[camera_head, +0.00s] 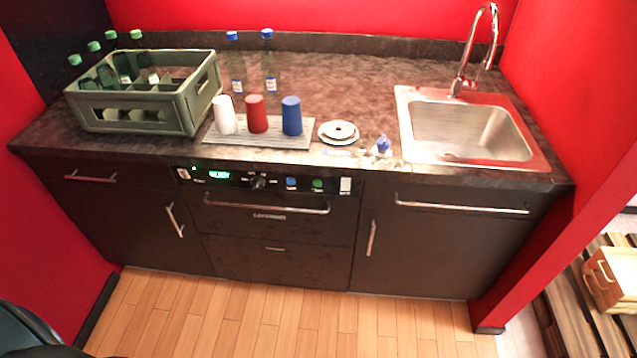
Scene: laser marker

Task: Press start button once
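The black control panel (232,180) runs along the top of the built-in appliance (272,225) under the counter. On it are a small lit display (219,175), a dark knob (258,183), a blue button (291,183), a green button (318,184) and a white rectangular piece (346,186) at the right end. The labels are too small to read, so I cannot tell which one is the start button. Nothing covers the panel. Neither of my grippers is in view.
The counter holds a grey-green crate (185,108) with green-capped bottles, a mat (275,140) with white, red and blue cups, plates (338,130), a blue-topped item (383,146) and a sink (470,130). A handle (267,209) sits below the panel. The wooden floor (260,315) in front is clear.

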